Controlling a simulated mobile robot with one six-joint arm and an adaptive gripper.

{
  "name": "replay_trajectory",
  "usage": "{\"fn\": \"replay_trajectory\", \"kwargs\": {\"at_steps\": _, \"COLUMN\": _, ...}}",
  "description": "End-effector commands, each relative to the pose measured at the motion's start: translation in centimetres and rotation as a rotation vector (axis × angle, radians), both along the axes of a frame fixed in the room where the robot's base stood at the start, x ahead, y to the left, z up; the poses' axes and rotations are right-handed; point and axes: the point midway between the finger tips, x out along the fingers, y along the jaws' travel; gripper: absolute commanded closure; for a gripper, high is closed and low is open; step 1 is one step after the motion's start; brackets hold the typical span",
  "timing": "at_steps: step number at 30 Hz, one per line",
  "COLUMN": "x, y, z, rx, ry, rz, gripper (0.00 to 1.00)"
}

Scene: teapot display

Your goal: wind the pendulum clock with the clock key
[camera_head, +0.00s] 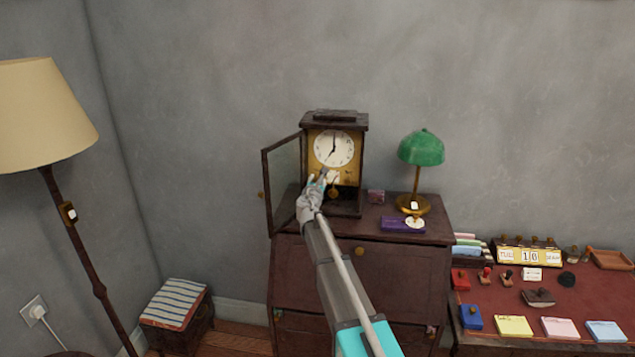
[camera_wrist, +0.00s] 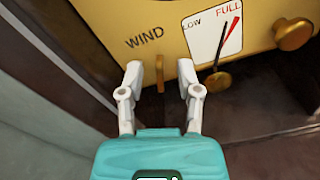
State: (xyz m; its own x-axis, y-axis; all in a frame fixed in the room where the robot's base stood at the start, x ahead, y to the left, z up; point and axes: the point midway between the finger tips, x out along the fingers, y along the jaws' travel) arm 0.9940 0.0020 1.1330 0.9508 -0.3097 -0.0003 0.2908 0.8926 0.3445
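The pendulum clock (camera_head: 313,133) stands on a dark wooden cabinet, its glass door (camera_head: 284,180) swung open to the left. In the wrist view, the brass clock face plate (camera_wrist: 90,18) carries the word WIND and a white LOW–FULL gauge (camera_wrist: 205,38); a red mark slants up toward FULL. A thin brass piece, apparently the clock key (camera_wrist: 160,80), sits edge-on below WIND. My gripper (camera_wrist: 160,68) is open, one white finger on each side of it, with gaps visible. In the head view my gripper (camera_head: 322,183) is before the clock's lower front.
A brass knob (camera_wrist: 293,35) protrudes at the plate's right. A desk (camera_head: 590,290) with stationery is at right; a floor lamp (camera_head: 80,230) at left.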

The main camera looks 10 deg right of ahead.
Motion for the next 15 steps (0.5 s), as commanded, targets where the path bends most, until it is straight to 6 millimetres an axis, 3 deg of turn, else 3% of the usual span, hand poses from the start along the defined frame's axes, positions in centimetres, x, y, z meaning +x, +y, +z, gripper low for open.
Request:
{"fn": "replay_trajectory", "kwargs": {"at_steps": 1, "x": -0.01, "y": -0.01, "z": 0.0, "rx": 0.0, "ry": 0.0, "rz": 0.0, "gripper": 0.62}}
{"fn": "replay_trajectory", "kwargs": {"at_steps": 7, "x": -0.01, "y": -0.01, "z": 0.0, "rx": 0.0, "ry": 0.0, "rz": 0.0, "gripper": 1.0}}
{"fn": "replay_trajectory", "kwargs": {"at_steps": 15, "x": 0.0, "y": -0.01, "z": 0.0, "rx": 0.0, "ry": 0.0, "rz": 0.0, "gripper": 1.0}}
